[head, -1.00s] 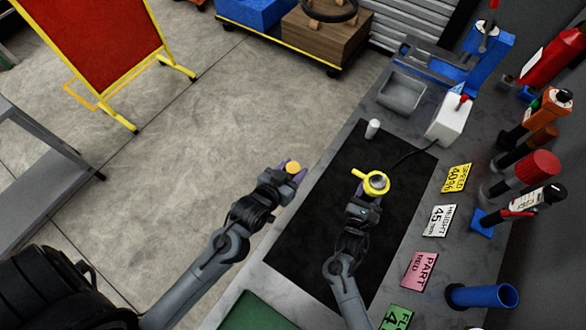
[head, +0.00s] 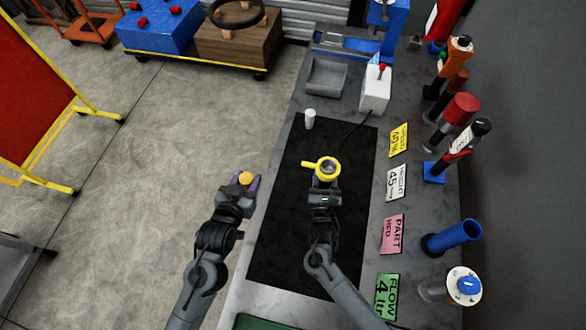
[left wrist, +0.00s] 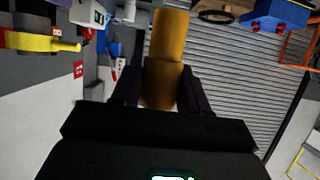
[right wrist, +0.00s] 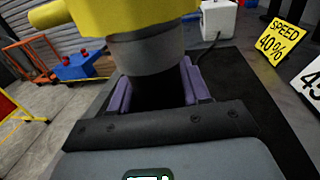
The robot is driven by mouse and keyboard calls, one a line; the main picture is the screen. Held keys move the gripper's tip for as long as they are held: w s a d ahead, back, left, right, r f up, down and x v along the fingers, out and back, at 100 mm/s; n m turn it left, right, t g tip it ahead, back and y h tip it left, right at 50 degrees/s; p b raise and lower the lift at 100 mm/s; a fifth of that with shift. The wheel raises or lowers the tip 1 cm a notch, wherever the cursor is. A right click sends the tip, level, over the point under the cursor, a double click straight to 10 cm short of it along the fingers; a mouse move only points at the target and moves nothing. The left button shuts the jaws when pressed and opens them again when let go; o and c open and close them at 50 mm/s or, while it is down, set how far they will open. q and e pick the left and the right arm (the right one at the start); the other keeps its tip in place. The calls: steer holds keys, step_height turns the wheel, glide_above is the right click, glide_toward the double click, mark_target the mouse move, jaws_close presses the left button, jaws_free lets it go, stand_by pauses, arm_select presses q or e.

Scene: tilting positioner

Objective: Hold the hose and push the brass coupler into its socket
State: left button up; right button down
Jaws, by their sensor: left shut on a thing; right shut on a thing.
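The brass coupler (head: 246,178) is in my left gripper (head: 248,183), just off the bench's left edge. In the left wrist view the coupler (left wrist: 170,38) stands up between the dark fingers. My right gripper (head: 326,182) is shut on a grey cylindrical piece (right wrist: 150,50) with a yellow collar (head: 312,164) and a side handle, above the black mat. It looks like the socket end. The yellow collar also shows in the left wrist view (left wrist: 38,43). Coupler and collar are clearly apart, side by side. The opening shows grey from above; its inside is unclear. No hose can be told apart.
The black mat (head: 290,225) lies on the grey bench. A small white cylinder (head: 309,119) stands at its far end. A white box (head: 375,90) with a dark cable and a grey tray (head: 326,77) are farther back. Cards and upright tools line the right side.

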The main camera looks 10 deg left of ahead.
arm_select(q)
steer(key=w+d+r+m+h, duration=0.2)
steer(key=w+d+r, duration=0.5)
steer(key=d, duration=0.4)
step_height(320, 180, up, 6)
steer(key=m+h, duration=0.1)
steer(key=h, duration=0.1)
glide_above(330, 160)
steer(key=s, duration=0.2)
steer(key=shift+m, duration=0.3)
steer(key=shift+w+f, duration=0.1)
steer(key=shift+f, duration=4.5)
steer(key=shift+f, duration=0.2)
steer(key=o, duration=1.2)
steer(key=shift+c, duration=0.2)
steer(key=shift+r, duration=0.1)
